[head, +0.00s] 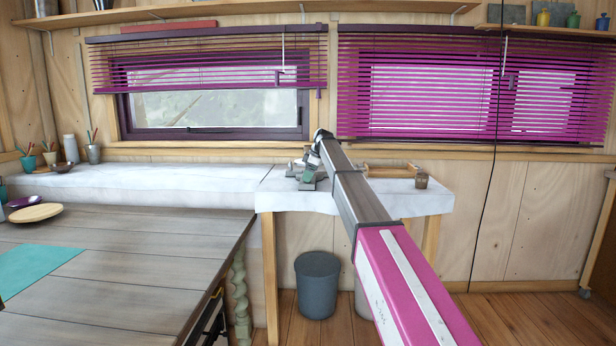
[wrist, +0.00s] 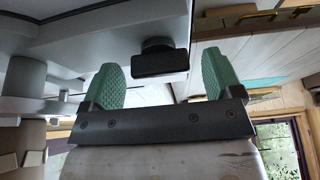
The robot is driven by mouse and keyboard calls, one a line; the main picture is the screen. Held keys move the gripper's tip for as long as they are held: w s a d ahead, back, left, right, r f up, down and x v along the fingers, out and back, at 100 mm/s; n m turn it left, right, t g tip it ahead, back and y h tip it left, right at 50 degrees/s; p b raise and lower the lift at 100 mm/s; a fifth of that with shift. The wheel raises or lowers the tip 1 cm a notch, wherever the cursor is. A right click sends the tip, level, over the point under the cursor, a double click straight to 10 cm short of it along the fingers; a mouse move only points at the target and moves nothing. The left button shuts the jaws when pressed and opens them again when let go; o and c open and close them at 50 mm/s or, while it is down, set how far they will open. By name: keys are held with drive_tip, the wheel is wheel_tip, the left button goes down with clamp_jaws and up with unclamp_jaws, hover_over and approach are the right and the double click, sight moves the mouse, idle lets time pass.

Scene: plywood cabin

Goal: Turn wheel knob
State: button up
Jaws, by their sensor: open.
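A dark, blocky knob (wrist: 160,64) on a short round neck stands out from a pale grey surface in the wrist view. It looks like the wheel knob, though no wheel shape shows. My gripper (wrist: 159,62) is open, with one green ribbed finger on each side of the knob. Gaps show between the knob and both fingers, and I see no contact. In the head view my gripper (head: 307,176) is small, over the white counter (head: 415,198) below the windows. The knob cannot be made out there; my arm and gripper cover that spot.
A grey bin (head: 317,285) is on the floor below. A plank table (head: 130,290) with a teal mat (head: 35,266) fills the left. Floor at right is clear.

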drive_tip(key=c, duration=0.9)
